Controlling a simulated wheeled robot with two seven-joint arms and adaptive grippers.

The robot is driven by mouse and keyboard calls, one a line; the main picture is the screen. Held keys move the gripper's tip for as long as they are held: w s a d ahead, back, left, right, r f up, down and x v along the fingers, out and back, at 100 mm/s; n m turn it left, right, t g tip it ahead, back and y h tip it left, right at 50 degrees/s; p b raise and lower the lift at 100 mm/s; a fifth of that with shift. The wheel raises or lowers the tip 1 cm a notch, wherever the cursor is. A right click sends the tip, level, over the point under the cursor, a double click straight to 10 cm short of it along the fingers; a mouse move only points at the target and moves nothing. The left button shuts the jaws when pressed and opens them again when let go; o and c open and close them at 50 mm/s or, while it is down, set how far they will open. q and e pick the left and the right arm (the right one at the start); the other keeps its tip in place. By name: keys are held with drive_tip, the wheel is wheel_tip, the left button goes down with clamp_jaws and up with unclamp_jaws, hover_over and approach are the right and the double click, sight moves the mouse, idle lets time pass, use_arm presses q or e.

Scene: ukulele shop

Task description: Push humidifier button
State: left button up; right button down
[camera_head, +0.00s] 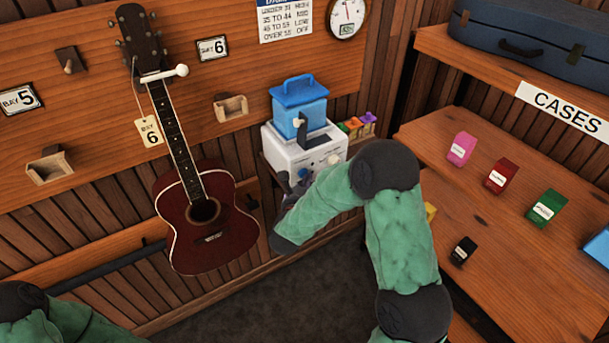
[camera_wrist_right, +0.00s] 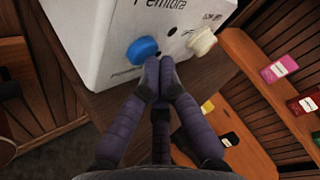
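The humidifier has a white base (camera_head: 296,152) and a blue tank with a handle (camera_head: 300,100). It stands against the wall, right of the ukulele. In the right wrist view the front of the white base (camera_wrist_right: 105,28) shows a round blue knob or button (camera_wrist_right: 142,50), a cream knob (camera_wrist_right: 200,40) and small dark spots. My right gripper (camera_wrist_right: 158,64) has its fingers together, with nothing seen between them. Its tips are at the front face, just beside the blue knob; I cannot tell whether they touch. In the head view my right gripper (camera_head: 290,182) is partly hidden by its arm. My left gripper is out of view.
A red-brown ukulele (camera_head: 205,225) hangs on the wall to the left. Small colored items (camera_head: 357,125) stand right of the humidifier. A wooden shelf (camera_head: 480,220) with several small boxes is at the right, below a blue case (camera_head: 540,40).

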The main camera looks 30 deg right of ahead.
drive_tip(key=shift+w, duration=0.2)
drive_tip(key=shift+s, duration=0.1)
drive_tip(key=shift+s+b, duration=0.5)
drive_tip(key=shift+s, duration=0.35)
drive_tip(key=s+b, duration=0.1)
drive_tip(key=s, duration=0.5)
drive_tip(key=shift+d, duration=0.25)
